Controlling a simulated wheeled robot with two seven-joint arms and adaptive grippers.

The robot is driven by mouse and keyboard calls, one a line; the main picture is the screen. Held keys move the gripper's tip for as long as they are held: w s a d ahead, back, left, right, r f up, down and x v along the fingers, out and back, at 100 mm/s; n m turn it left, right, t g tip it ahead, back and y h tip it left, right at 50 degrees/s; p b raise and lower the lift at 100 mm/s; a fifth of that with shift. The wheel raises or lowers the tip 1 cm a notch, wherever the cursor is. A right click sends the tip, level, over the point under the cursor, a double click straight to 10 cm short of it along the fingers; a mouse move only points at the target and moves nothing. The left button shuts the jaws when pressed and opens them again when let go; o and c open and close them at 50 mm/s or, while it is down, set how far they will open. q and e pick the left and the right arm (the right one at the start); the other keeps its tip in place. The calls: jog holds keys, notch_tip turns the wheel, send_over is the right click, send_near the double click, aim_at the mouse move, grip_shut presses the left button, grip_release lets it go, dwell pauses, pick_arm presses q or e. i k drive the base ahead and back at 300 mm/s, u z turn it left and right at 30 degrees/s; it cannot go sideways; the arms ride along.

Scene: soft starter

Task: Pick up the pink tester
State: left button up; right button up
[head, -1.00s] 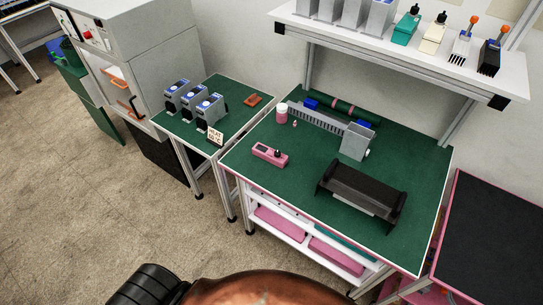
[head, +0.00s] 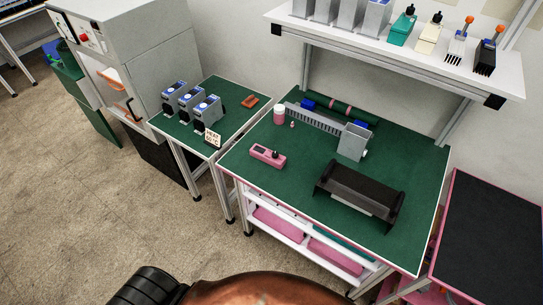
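The pink tester (head: 267,155) lies on the green top of the workbench (head: 300,211), near its left front edge. It is a small pink block with a dark display and a dark knob at its right end. Nothing touches it. Neither of my grippers shows in the head view, so I cannot see their state.
A black cradle (head: 358,193) stands right of the tester. Behind are a grey box (head: 353,142), a pink-white jar (head: 279,114) and a dark green roll (head: 342,107). A shelf (head: 400,49) overhangs the bench's back. A side table (head: 235,97) adjoins on the left.

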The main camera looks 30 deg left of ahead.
aim_at(261, 154)
jog(key=u, duration=0.25)
jog(key=k, duration=0.4)
jog(key=u, duration=1.05)
jog(key=k, duration=0.95)
jog(key=u, duration=0.95)
jog(key=i, duration=1.45)
jog(key=z, duration=0.4)
jog(key=i, duration=0.9)
jog(key=z, duration=1.5)
jog(key=i, duration=0.6)
jog(key=z, duration=0.5)
